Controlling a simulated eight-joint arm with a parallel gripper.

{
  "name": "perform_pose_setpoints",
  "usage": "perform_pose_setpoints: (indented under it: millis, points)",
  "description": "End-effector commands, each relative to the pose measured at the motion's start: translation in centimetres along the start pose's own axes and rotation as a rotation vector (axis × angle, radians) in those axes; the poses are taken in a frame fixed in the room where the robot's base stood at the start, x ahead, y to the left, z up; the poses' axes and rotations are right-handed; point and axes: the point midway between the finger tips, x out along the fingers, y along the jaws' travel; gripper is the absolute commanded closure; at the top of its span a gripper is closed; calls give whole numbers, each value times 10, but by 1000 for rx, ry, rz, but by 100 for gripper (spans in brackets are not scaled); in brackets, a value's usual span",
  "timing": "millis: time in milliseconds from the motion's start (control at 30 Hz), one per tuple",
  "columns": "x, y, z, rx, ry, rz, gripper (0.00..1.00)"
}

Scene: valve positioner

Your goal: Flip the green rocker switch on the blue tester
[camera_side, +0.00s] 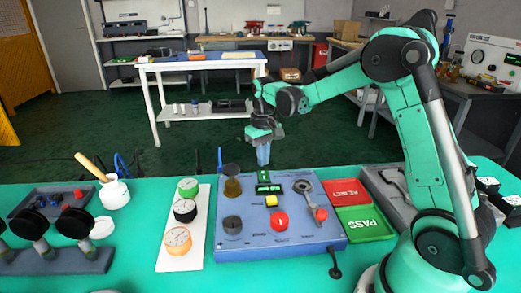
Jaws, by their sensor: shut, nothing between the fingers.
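The blue tester (252,247) lies on the green bench in the middle of the view. A small green part (264,176) stands near its back edge, just behind a dark display with green digits (269,189); it looks like the rocker switch, but it is too small to tell which way it is tipped. My gripper (263,162) points down above the back of the tester, just over this green part. Its fingers are shut and hold nothing. I cannot tell whether the fingertips touch the green part; a small gap seems to show.
The tester also carries a yellow button (271,201), a red knob (279,220), a brown-topped cylinder (232,182) and a grey lever (304,187). A white board with round gauges (178,238) lies left. Red (346,192) and green (364,223) trays sit right.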

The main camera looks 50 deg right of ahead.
Motion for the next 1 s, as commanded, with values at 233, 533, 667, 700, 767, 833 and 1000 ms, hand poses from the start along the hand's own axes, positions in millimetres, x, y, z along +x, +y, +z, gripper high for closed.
perform_pose_setpoints:
  millis: [233, 533, 667, 700, 767, 833, 1000]
  points:
    - [1, 0, 0, 0, 0, 0, 100]
    - [6, 0, 0, 0, 0, 0, 100]
    - [8, 0, 0, 0, 0, 0, 100]
    - [8, 0, 0, 0, 0, 0, 100]
    - [9, 0, 0, 0, 0, 0, 100]
    - [10, 0, 0, 0, 0, 0, 100]
    - [13, 0, 0, 0, 0, 0, 100]
